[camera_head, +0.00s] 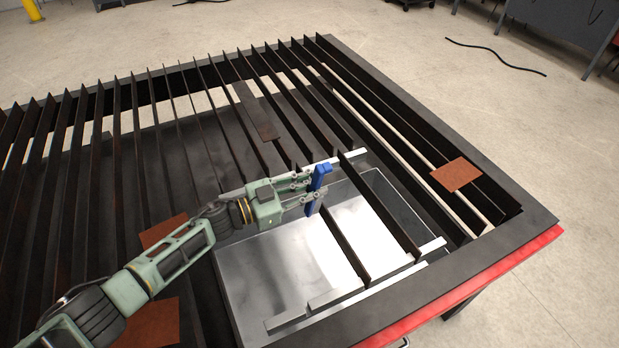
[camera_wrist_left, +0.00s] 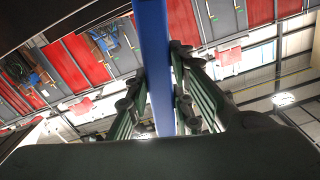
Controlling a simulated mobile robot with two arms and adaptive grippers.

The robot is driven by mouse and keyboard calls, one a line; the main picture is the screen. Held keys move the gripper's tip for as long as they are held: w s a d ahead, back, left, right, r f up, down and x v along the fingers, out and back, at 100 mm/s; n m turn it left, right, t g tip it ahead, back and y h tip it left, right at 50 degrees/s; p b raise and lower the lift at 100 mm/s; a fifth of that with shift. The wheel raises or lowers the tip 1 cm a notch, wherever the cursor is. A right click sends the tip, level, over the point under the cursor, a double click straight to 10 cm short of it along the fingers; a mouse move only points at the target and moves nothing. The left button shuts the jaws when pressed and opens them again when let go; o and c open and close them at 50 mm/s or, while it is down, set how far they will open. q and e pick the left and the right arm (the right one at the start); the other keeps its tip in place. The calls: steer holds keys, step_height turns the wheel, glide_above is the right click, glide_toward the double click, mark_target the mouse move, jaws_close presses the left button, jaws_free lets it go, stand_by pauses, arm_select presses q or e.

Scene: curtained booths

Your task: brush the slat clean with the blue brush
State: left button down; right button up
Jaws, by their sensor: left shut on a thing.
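The blue brush (camera_head: 319,178) stands roughly upright in my left gripper (camera_head: 303,192), which is shut on its handle. In the left wrist view the blue handle (camera_wrist_left: 153,60) runs between the two fingers (camera_wrist_left: 155,100). The brush's lower end is close to the far end of a dark slat (camera_head: 345,248) lying across a shiny metal tray; I cannot tell whether they touch. A second dark slat (camera_head: 382,212) lies to its right across the same tray. Which slat the task means is not clear. My right gripper is not in view.
The metal tray (camera_head: 250,275) sits in a dark frame (camera_head: 480,255) with a red front edge. Many upright slats fill the frame to the left and behind. Rusty plates lie at right (camera_head: 456,174) and beneath my left arm. Concrete floor surrounds the frame.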

arm_select(q)
steer(key=shift+s+d+r, duration=0.15)
steer(key=shift+s+d, duration=0.1)
steer(key=shift+s, duration=0.15)
steer(key=shift+s+d+p, duration=2.25)
steer(key=shift+s+p, duration=1.35)
steer(key=shift+s, duration=1.9)
steer(key=w+a+b, duration=0.1)
steer(key=w+b, duration=0.1)
steer(key=w, duration=0.1)
steer(key=w+a+b, duration=0.2)
steer(key=w, duration=0.2)
steer(key=w+a+b, duration=0.1)
steer(key=w+b, duration=0.1)
steer(key=w, duration=0.2)
steer(key=shift+w+a+b, duration=0.2)
steer(key=shift+a+b, duration=0.15)
steer(key=shift+w+a+f+b, duration=0.1)
steer(key=shift+w+a+b, duration=0.15)
steer(key=shift+w+b, duration=0.25)
steer(key=shift+w+a+f+b, duration=0.1)
steer(key=shift+w+a+b, duration=0.1)
steer(key=shift+w+b, duration=0.3)
steer(key=shift+w+a, duration=0.15)
steer(key=shift+w, duration=0.2)
